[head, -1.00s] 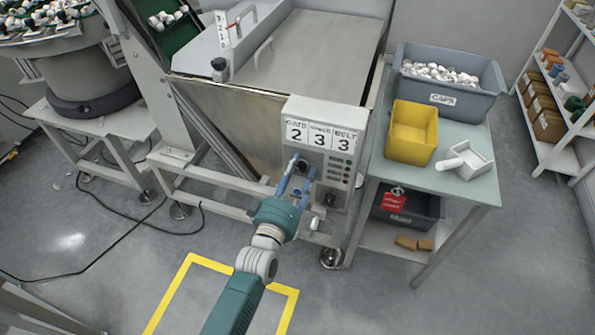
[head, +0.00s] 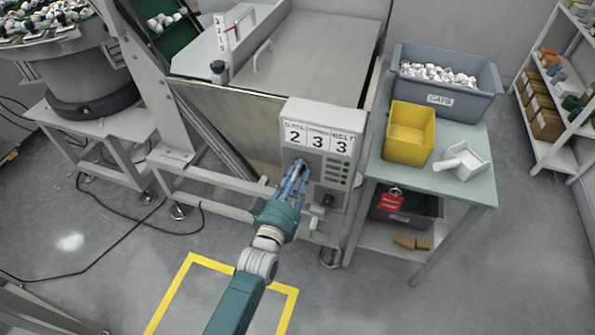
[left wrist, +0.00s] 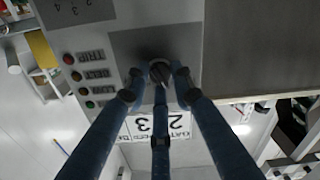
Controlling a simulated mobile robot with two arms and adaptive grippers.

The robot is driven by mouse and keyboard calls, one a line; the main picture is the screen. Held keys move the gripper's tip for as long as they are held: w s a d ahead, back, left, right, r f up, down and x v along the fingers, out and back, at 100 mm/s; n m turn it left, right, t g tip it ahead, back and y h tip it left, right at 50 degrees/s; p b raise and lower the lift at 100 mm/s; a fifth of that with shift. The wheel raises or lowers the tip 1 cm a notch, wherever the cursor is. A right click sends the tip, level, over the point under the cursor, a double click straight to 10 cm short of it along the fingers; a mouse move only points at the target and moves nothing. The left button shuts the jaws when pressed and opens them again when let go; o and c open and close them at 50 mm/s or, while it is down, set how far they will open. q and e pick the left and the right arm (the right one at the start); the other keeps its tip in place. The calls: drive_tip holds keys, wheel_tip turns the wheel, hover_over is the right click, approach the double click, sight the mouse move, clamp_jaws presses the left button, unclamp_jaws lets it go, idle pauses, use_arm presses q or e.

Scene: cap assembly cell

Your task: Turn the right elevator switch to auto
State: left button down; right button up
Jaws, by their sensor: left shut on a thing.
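A grey control box (head: 318,112) stands on the front of the machine, with number cards 2, 3, 3 across its top. A dark round switch knob (left wrist: 160,72) sits on a dark plate on the box, as the left wrist view shows upside down. My left gripper (head: 298,170) has its blue fingers shut on this knob; in the left wrist view its fingertips (left wrist: 160,78) close around it from several sides. In the head view the fingers mostly hide the knob. Its setting and any switch label cannot be read. My right gripper is not in view.
A black lower switch (head: 328,200) and a column of small coloured buttons (head: 346,172) are close to the fingers. Right of the box stands a table (head: 478,190) with a yellow bin (head: 408,150), a caps crate (head: 490,100) and a white scoop (head: 465,160).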

use_arm(q)
drive_tip(key=m, duration=0.4)
drive_tip(key=shift+w+a+r+m+p, duration=0.1)
drive_tip(key=shift+w+r+m+p, duration=0.05)
drive_tip(key=shift+r+m+p, duration=0.2)
idle(0.4)
drive_tip(key=c, duration=1.5)
unclamp_jaws()
drive_tip(key=v, duration=1.2)
drive_tip(key=shift+f, duration=0.1)
